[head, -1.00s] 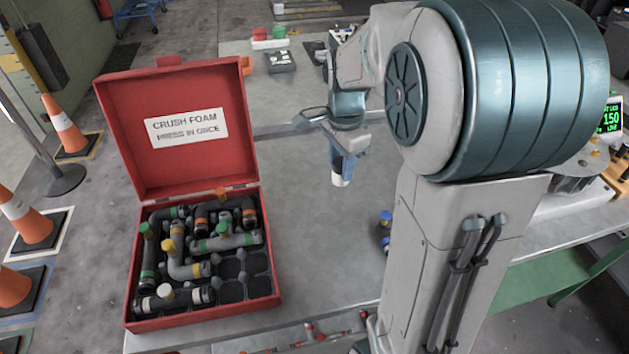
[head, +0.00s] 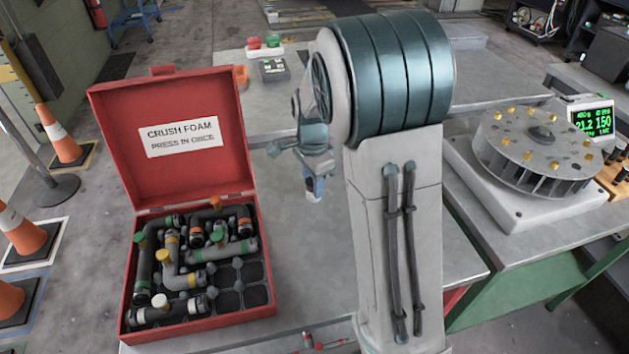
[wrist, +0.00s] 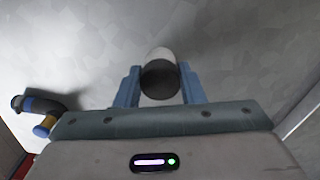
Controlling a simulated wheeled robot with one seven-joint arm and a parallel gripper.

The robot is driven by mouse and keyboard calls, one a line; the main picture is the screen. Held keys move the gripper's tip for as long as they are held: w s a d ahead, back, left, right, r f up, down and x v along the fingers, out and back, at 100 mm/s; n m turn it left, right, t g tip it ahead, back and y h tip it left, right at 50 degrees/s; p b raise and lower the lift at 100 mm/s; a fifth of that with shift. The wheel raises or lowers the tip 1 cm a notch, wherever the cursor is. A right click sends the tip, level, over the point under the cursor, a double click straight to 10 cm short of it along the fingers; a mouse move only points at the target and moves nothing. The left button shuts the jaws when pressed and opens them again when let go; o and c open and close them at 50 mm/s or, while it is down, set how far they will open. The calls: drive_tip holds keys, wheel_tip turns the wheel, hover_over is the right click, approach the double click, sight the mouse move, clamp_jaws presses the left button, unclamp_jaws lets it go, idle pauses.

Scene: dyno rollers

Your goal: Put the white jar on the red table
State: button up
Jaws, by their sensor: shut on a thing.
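My gripper (wrist: 160,88) is shut on the white jar (wrist: 158,58), a small cylinder with a white end and a dark end. In the head view my gripper (head: 313,178) hangs over a grey-topped table, with the jar's pale end (head: 313,196) showing below the fingers. This table (head: 285,240) shows a red frame part under its right edge, so it appears to be the red table. I cannot tell whether the jar touches the top.
An open red case (head: 195,318) of pipe fittings stands left of my gripper. A blue-and-yellow fitting (wrist: 42,108) lies on the surface. A green-framed table (head: 565,285) at right carries a finned disc (head: 535,150) and a green-lit display (head: 592,120). Grey tabletop around the jar is clear.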

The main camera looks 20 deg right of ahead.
drive_tip(key=shift+f, duration=0.2)
drive_tip(key=o, duration=1)
drive_tip(key=shift+r, duration=0.15)
wheel_tip(320, 180, up, 11)
drive_tip(key=p, duration=0.1)
drive_tip(key=s+n, duration=0.5)
drive_tip(key=s, duration=0.2)
drive_tip(key=s+n+t, duration=0.1)
drive_tip(key=s+n, duration=0.4)
drive_tip(key=s, duration=0.2)
drive_tip(key=s+n+t, duration=0.1)
drive_tip(key=s+n, duration=0.4)
drive_tip(key=s, duration=0.1)
drive_tip(key=shift+s+f, duration=0.4)
